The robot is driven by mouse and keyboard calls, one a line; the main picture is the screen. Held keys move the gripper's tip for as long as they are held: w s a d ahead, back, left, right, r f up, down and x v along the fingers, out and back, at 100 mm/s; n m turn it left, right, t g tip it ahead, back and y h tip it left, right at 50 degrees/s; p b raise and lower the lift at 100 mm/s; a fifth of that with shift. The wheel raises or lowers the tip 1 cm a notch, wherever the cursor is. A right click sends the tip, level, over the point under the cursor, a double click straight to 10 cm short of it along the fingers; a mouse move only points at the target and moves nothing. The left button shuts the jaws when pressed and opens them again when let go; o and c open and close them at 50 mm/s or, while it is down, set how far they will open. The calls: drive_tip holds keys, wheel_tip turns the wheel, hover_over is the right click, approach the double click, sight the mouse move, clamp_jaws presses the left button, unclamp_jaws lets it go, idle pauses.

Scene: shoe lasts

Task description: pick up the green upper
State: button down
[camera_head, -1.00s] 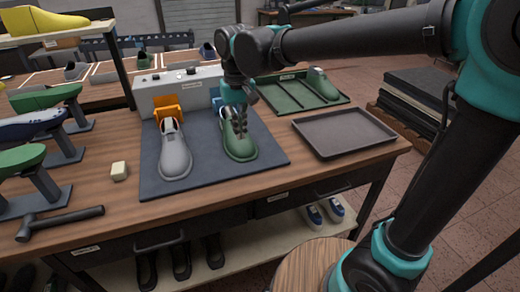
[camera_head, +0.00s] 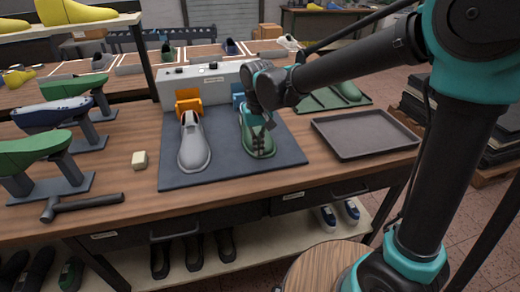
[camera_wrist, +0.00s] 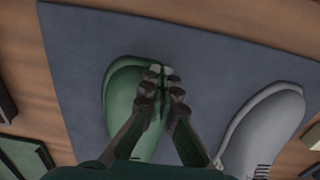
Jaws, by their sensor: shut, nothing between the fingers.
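The green upper (camera_head: 257,140) lies on the dark mat at the right, in front of a blue block (camera_head: 238,101). It also shows in the wrist view (camera_wrist: 122,88), with its rounded toe toward the top. My gripper (camera_head: 264,151) is over the upper's toe half in the head view. In the wrist view my gripper (camera_wrist: 160,72) has its fingertips together and nothing between them, over the right side of the upper. The fingers and arm hide part of the upper. I cannot tell whether the tips touch it.
A grey upper (camera_head: 194,145) lies on the mat (camera_head: 228,176) left of the green one, by an orange block (camera_head: 188,100). An empty grey tray (camera_head: 365,133) is at the right. A hammer (camera_head: 85,204), a pale block (camera_head: 139,160) and shoe lasts on stands are at the left.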

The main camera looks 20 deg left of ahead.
drive_tip(key=shift+w+a, duration=0.15)
drive_tip(key=shift+w, duration=0.1)
drive_tip(key=shift+w+a, duration=0.6)
drive_tip(key=shift+w, duration=0.35)
drive_tip(key=shift+s+d, duration=0.1)
